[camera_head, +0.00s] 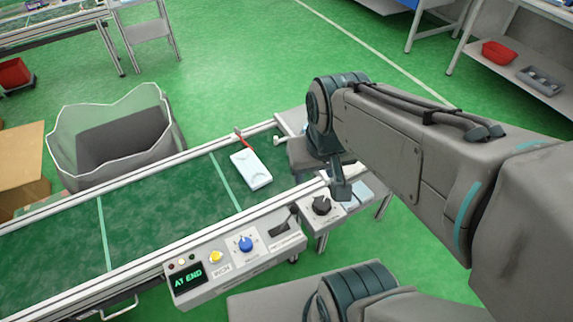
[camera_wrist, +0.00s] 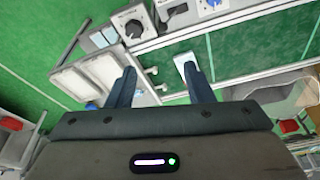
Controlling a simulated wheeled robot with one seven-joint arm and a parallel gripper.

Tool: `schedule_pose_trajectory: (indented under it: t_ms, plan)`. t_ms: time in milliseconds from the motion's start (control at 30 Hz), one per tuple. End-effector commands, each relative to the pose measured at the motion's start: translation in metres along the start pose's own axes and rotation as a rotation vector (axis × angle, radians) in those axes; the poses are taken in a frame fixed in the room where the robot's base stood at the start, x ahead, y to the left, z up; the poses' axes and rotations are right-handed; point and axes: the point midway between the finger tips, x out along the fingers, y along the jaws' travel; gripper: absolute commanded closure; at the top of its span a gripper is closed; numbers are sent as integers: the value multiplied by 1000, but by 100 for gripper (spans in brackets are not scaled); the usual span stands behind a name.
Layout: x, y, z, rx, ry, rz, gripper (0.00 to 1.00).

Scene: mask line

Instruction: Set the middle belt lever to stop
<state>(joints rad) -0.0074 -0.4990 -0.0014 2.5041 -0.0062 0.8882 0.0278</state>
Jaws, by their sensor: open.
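The control panel (camera_head: 215,277) runs along the belt's near edge, with a lit "AT END" display (camera_head: 187,279). It carries a yellow button (camera_head: 215,256), a blue knob (camera_head: 246,244) and a dark lever (camera_head: 283,224) in a slot. The lever's labels are too small to read. A separate black knob (camera_head: 322,205) sits on a box to the right; it also shows in the wrist view (camera_wrist: 134,28). My gripper (camera_wrist: 158,75) is open and empty above the belt's right end. In the head view one finger (camera_head: 341,190) shows beside the black knob, apart from the lever.
A white pack (camera_head: 251,169) lies on the green belt (camera_head: 160,215), near a red piece (camera_head: 240,136) at the far rail. A grey bin (camera_head: 115,140) stands behind the belt. Pale trays (camera_wrist: 75,83) lie left of my fingers in the wrist view.

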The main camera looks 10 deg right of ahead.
Motion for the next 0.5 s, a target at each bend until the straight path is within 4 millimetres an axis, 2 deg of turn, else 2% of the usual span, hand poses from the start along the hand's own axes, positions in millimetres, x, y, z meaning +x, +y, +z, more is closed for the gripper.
schedule_pose_trajectory:
  t_ms: [133,267,500]
  plan:
    - [4,0,-2,20,-12,-4,54]
    - [20,2,-11,110,-67,-22,54]
    - [73,7,-40,412,-247,-56,54]
